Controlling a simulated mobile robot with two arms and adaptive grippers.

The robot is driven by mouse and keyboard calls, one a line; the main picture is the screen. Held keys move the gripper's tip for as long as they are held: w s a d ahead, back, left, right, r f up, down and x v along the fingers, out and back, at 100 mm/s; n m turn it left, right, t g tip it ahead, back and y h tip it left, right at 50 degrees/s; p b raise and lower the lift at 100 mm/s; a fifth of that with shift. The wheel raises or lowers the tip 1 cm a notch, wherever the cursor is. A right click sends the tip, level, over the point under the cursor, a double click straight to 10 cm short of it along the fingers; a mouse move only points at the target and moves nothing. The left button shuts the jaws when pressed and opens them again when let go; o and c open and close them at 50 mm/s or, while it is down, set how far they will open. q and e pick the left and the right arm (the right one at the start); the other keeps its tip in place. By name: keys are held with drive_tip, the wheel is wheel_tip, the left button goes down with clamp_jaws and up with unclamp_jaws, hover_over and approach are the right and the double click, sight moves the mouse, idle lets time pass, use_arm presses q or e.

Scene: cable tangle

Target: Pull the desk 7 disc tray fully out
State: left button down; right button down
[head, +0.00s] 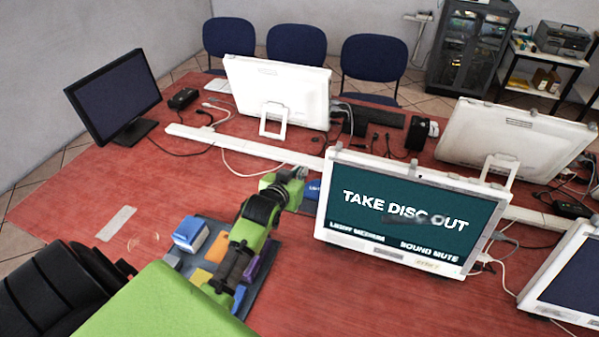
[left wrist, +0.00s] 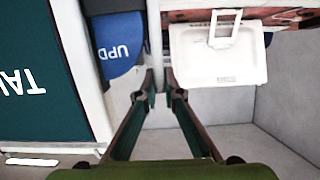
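The desk 7 monitor (head: 405,215) has a white frame, reads "TAKE DISC OUT" and faces me. A dark tray with a blue disc (head: 313,187) sticks out from its left side. In the left wrist view the blue disc (left wrist: 118,40), lettered "UPD", lies beside the monitor's white edge (left wrist: 82,65). My left gripper (head: 300,178) is at the left end of the tray. In the left wrist view the fingertips of my left gripper (left wrist: 160,80) are a small gap apart, just beside the disc's edge; nothing is clearly held. My right gripper is not in view.
A mat with coloured blocks (head: 208,262) lies under my left arm. A white cable channel (head: 225,142) crosses the red table behind the tray. Other monitors stand at the back (head: 275,95) and right (head: 565,275). The table front left is mostly clear.

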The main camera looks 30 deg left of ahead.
use_arm(q)
drive_tip(key=s+a+p, duration=0.1)
drive_tip(key=a, duration=0.5)
drive_tip(key=shift+s, duration=0.25)
drive_tip(key=shift+a, duration=0.1)
drive_tip(key=c, duration=2.2)
unclamp_jaws()
drive_tip(key=shift+o, duration=0.2)
drive_tip(key=v, duration=1.2)
